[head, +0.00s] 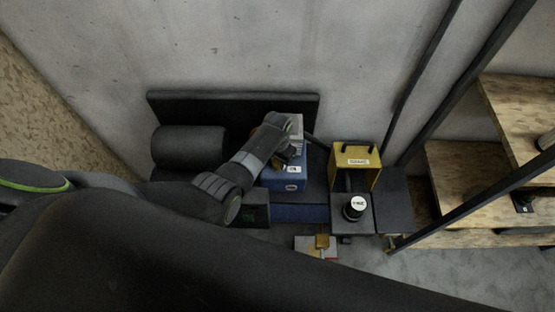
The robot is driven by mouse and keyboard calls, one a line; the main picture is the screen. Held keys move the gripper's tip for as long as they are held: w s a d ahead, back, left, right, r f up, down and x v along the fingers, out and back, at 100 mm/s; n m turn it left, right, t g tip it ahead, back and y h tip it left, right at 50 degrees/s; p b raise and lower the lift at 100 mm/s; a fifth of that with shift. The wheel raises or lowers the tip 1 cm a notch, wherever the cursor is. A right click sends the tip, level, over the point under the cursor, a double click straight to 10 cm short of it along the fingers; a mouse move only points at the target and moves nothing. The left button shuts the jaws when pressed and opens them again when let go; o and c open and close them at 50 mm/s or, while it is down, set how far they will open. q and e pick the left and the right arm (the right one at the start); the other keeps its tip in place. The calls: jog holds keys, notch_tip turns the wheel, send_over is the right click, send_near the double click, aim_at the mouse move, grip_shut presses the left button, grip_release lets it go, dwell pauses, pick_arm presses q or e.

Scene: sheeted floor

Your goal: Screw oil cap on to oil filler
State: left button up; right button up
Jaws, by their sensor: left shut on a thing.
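My left arm reaches in from the left, and its gripper (289,153) is at the top of the blue engine block (290,182). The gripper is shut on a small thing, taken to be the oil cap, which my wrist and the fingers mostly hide. The oil filler cannot be made out; the top of the block under my gripper is covered from this view. Whether the cap touches the filler cannot be told. My right gripper is not in view.
A yellow box (344,153) and a black canister with a white label (354,208) stand right of the block. A dark cylinder (189,146) lies to its left. A small yellow-and-red item (322,241) is in front. Wooden shelves (470,175) with dark posts stand at right.

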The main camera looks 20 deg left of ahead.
pick_arm(q)
jog(key=shift+c, duration=0.7)
jog(key=shift+r+m+p, duration=0.1)
jog(key=shift+m+p, duration=0.35)
jog(key=shift+m, duration=0.55)
jog(key=m, duration=0.3)
jog(key=shift+p, duration=0.4)
jog(key=m, duration=0.3)
jog(key=shift+w+m+p, duration=0.1)
jog(key=shift+m+p, duration=0.2)
jog(key=shift+p, duration=0.05)
grip_shut()
jog(key=m, duration=0.3)
jog(key=shift+p, duration=0.3)
jog(key=m, duration=0.3)
jog(key=shift+m, duration=0.3)
jog(key=shift+m+p, duration=0.4)
jog(key=shift+m, duration=1.7)
